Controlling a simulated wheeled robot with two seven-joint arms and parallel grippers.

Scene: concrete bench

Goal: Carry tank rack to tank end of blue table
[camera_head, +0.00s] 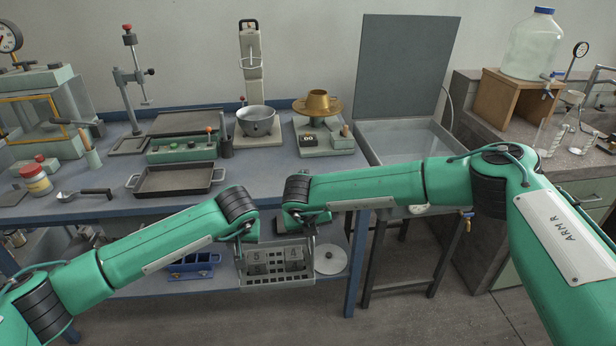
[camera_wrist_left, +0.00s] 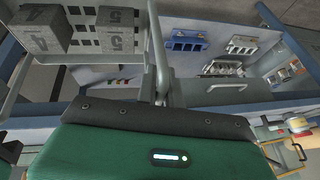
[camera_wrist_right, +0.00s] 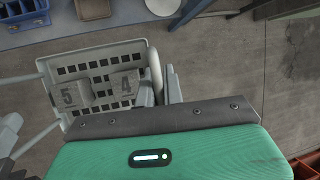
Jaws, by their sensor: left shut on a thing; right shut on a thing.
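The tank rack (camera_head: 272,281) is a grey perforated basket with two upright handles, hanging level in front of the blue table (camera_head: 335,177). Grey numbered cubes sit in it, a 5 (camera_wrist_right: 70,96) and a 4 (camera_wrist_right: 124,86). My left gripper (camera_head: 243,236) is shut on the rack's left handle. My right gripper (camera_head: 306,230) is shut on the right handle. The rack also shows in the left wrist view (camera_wrist_left: 92,52). The tank (camera_head: 405,140), with its grey lid (camera_head: 408,65) raised, stands at the table's right end. My forearms hide part of the table's front edge.
A black tray (camera_head: 174,181), a green control box (camera_head: 182,148), a steel bowl on a stand (camera_head: 256,121) and a brass pan scale (camera_head: 318,104) stand on the table. A blue rack (camera_head: 193,271) and a white disc (camera_head: 331,259) are on the lower shelf.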

